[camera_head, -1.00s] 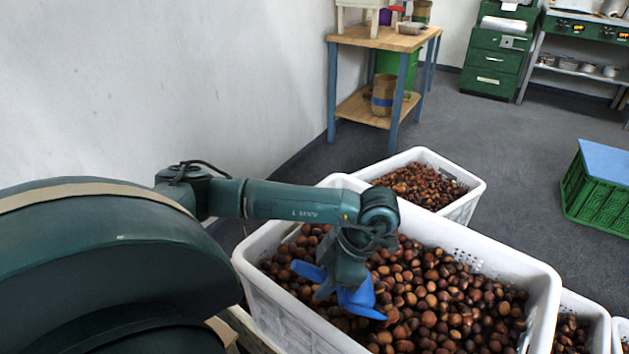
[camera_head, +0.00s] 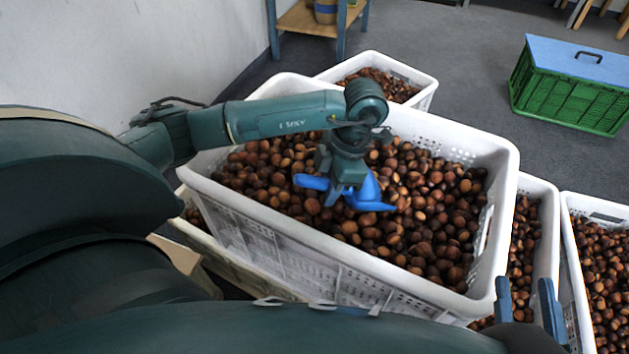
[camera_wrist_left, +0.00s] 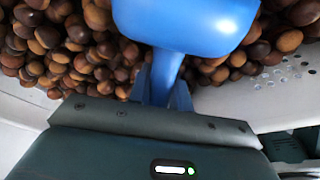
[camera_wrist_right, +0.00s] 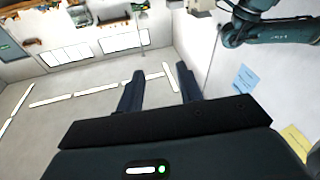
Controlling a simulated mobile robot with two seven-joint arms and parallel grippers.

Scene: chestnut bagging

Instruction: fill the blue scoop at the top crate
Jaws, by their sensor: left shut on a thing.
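The top crate (camera_head: 290,255) is white with perforated walls, and brown chestnuts (camera_head: 420,215) fill much of it. My left gripper (camera_head: 345,185) is over the middle of the crate and shut on the handle of the blue scoop (camera_head: 368,194). The scoop is low at the chestnut surface. In the left wrist view the scoop's smooth blue bowl (camera_wrist_left: 190,22) is close to chestnuts; whether it holds any is hidden. My right gripper (camera_head: 527,305) is at the lower right, in front of the lower crates. Its fingers are apart and empty in the right wrist view (camera_wrist_right: 161,90).
More white crates of chestnuts stand behind (camera_head: 420,100), at the right (camera_head: 545,205) and at the far right (camera_head: 585,205). A green crate with a blue lid (camera_head: 570,90) is on the floor at upper right. A wooden table (camera_head: 310,20) stands at the back. Grey floor is clear between.

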